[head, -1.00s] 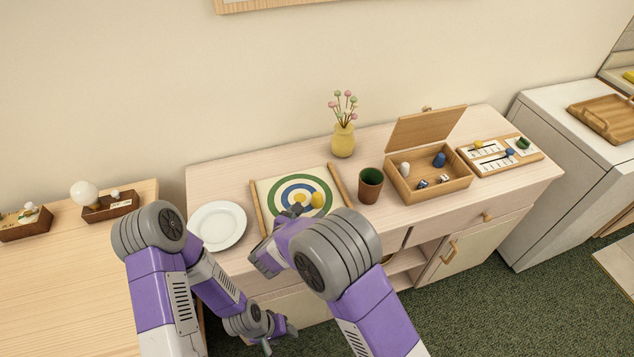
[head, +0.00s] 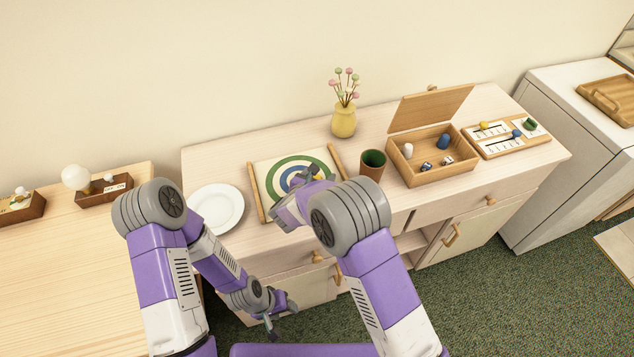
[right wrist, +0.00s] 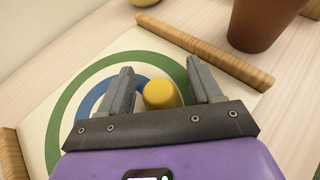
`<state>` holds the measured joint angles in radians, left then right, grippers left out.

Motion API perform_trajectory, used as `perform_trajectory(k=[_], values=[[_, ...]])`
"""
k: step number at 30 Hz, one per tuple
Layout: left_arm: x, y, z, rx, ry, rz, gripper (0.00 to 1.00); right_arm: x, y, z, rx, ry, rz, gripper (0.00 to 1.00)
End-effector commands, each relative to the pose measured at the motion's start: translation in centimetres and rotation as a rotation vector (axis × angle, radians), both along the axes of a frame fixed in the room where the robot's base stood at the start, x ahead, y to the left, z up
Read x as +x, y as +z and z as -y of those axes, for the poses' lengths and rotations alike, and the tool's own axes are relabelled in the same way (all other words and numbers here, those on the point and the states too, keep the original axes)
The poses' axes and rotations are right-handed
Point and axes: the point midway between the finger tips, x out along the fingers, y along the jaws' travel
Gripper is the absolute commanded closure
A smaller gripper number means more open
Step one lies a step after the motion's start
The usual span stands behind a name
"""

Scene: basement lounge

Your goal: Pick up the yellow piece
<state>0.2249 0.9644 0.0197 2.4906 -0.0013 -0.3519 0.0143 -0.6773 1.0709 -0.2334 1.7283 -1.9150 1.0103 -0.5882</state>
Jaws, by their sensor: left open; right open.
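The yellow piece (right wrist: 160,95) stands on the target mat (right wrist: 75,74), between the open fingers of my right gripper (right wrist: 160,85) in the right wrist view. A gap shows on each side of it, wider on the right. In the head view my right gripper (head: 308,178) is over the target mat (head: 262,168) and mostly hides the piece. My left gripper (head: 281,318) is open and empty, hanging low in front of the cabinet.
A white plate (head: 216,209) lies left of the mat. A brown-green cup (head: 372,165) stands close on its right, a yellow vase (head: 344,121) behind. Further right are an open wooden box (head: 437,176) and a slider board (head: 517,147) with another yellow knob (head: 484,126).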

Motion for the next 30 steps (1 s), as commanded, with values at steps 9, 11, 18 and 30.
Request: perform_trajectory(k=[9, 11, 18, 30], values=[[0.0, 0.0, 0.0, 0.0, 0.0, 0.0, 0.46, 0.0, 0.0, 0.0, 0.001, 0.0, 0.0, 0.79], [0.0, 0.0, 0.0, 0.0, 0.0, 0.0, 0.46, 0.0, 0.0, 0.0, 0.0, 0.0, 0.0, 0.88], [0.0, 0.0, 0.0, 0.0, 0.0, 0.0, 0.46, 0.0, 0.0, 0.0, 0.0, -0.001, 0.0, 0.91], [0.0, 1.6, 0.0, 0.0, 0.0, 0.0, 0.46, 0.0, 5.6, 0.0, 0.003, -0.001, 0.003, 0.91]])
